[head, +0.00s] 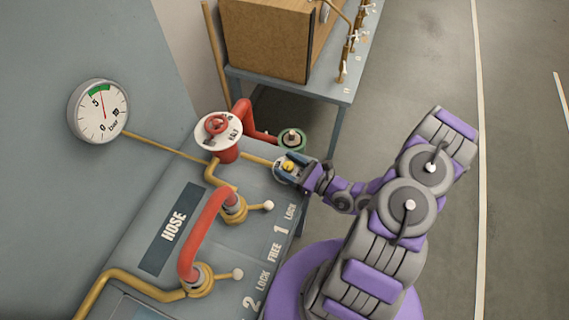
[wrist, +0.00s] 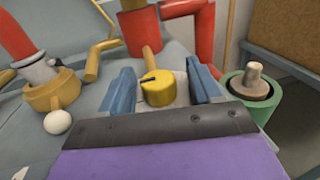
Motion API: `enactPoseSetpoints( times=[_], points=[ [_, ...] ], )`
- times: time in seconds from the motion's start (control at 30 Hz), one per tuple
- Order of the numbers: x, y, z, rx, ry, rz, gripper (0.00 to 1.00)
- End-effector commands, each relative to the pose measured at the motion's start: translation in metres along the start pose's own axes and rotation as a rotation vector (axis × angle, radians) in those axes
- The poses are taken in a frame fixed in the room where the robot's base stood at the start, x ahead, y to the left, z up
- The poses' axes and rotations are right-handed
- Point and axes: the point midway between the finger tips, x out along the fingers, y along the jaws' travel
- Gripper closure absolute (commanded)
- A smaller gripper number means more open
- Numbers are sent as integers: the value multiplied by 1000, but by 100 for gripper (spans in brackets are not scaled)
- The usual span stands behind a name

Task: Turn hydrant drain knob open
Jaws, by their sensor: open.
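A red hydrant (head: 222,140) stands near the far edge of the grey panel, with a red handwheel (head: 216,124) on its white top. A short brass pipe runs from its base to a small yellow drain knob (head: 289,166). The knob also shows in the wrist view (wrist: 157,87), with a dark slot in its top. My gripper (head: 288,168) is open at the knob. In the wrist view its blue fingers (wrist: 164,90) stand on either side of the knob, with gaps visible. I cannot tell whether either finger touches it.
A green-collared fitting (head: 292,139) stands just beyond my gripper, close to its right finger in the wrist view. A red hose (head: 204,235) and brass couplings with white-balled levers lie nearer. A gauge (head: 98,111) is at left. Open floor lies right.

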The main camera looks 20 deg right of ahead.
Motion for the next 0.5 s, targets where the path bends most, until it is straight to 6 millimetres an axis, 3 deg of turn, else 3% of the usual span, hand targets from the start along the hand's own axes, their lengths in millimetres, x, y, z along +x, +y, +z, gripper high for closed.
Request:
enactPoseSetpoints(
  times=[0.2,0.5],
  points=[
    [13,0,0,0,0,1,37],
    [15,0,0,0,0,0,37]
  ],
)
